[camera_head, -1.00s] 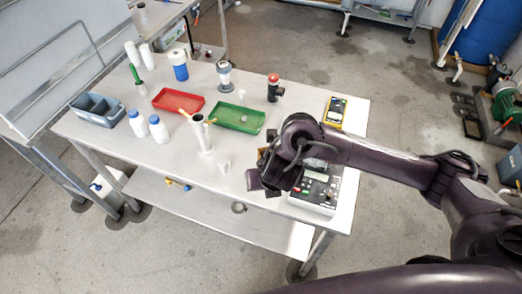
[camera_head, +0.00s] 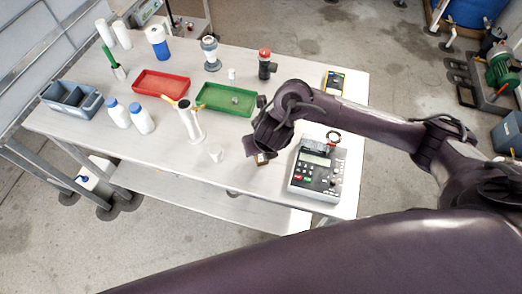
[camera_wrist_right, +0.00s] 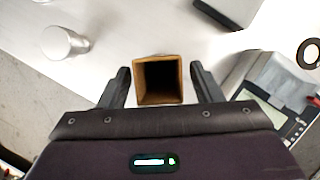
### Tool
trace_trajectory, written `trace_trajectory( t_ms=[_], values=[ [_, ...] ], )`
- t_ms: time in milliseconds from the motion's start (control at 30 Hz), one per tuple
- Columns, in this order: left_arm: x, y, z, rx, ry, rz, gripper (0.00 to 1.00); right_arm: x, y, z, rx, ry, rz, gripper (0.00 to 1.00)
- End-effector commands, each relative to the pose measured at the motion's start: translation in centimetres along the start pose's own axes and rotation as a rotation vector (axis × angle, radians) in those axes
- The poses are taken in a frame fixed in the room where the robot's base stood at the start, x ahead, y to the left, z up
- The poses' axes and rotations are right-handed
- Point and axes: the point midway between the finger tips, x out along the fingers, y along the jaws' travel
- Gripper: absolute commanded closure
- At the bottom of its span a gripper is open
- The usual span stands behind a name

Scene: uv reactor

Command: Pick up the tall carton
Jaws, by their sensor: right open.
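The tall carton (camera_wrist_right: 158,80) is a brown, square tube with an open top and dark inside. In the right wrist view it stands between the two fingers of my right gripper (camera_wrist_right: 163,88). The gripper is open, with a finger on each side of the carton and a gap visible on both sides. In the head view my right gripper (camera_head: 258,150) hangs over the table's front part and hides most of the carton; only a small brown piece (camera_head: 262,159) shows below it. My left gripper is not in view.
The table (camera_head: 230,178) has a control box (camera_head: 318,170) right of the gripper and a small white cup (camera_head: 216,153) to its left. A white cylinder stand (camera_head: 190,122), green tray (camera_head: 228,98) and red tray (camera_head: 160,84) stand farther back. The table's front edge is close.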

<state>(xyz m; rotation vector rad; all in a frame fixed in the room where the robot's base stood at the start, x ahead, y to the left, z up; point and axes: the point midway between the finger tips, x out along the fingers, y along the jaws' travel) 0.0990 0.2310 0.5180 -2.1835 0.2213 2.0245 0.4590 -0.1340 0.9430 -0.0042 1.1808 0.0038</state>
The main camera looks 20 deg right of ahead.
Motion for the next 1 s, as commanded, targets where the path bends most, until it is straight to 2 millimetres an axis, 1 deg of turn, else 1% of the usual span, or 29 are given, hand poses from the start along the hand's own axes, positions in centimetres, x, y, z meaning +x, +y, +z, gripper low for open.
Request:
trace_trajectory(
  t_ms=[33,100,167,267,433,600,800,833,867,1000],
  values=[
    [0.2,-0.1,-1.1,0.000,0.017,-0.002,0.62,0.9,-0.1,-0.1,0.002,0.003,-0.002,0.41],
    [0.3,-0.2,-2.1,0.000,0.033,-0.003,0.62,1.7,0.0,-0.1,0.001,0.001,0.000,0.41],
    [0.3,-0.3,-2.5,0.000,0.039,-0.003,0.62,2.1,0.0,0.0,0.001,0.000,0.000,0.41],
    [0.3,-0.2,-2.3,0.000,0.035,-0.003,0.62,2.3,0.0,0.0,0.000,-0.001,0.001,0.41],
    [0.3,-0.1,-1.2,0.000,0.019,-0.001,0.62,2.2,0.0,0.0,0.000,-0.001,0.001,0.41],
    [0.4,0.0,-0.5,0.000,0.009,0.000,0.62,2.2,0.0,0.0,0.000,-0.001,0.001,0.63],
    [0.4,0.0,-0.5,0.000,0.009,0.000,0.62,2.2,0.0,0.0,0.000,-0.001,0.001,0.88],
    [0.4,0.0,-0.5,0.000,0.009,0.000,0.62,2.2,0.0,0.1,0.000,-0.001,0.001,0.88],
    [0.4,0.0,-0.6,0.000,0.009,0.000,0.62,2.2,0.0,0.1,0.000,-0.001,0.001,0.92],
    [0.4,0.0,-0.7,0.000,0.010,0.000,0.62,2.2,0.0,0.1,0.000,-0.001,0.001,0.92]
  ],
)
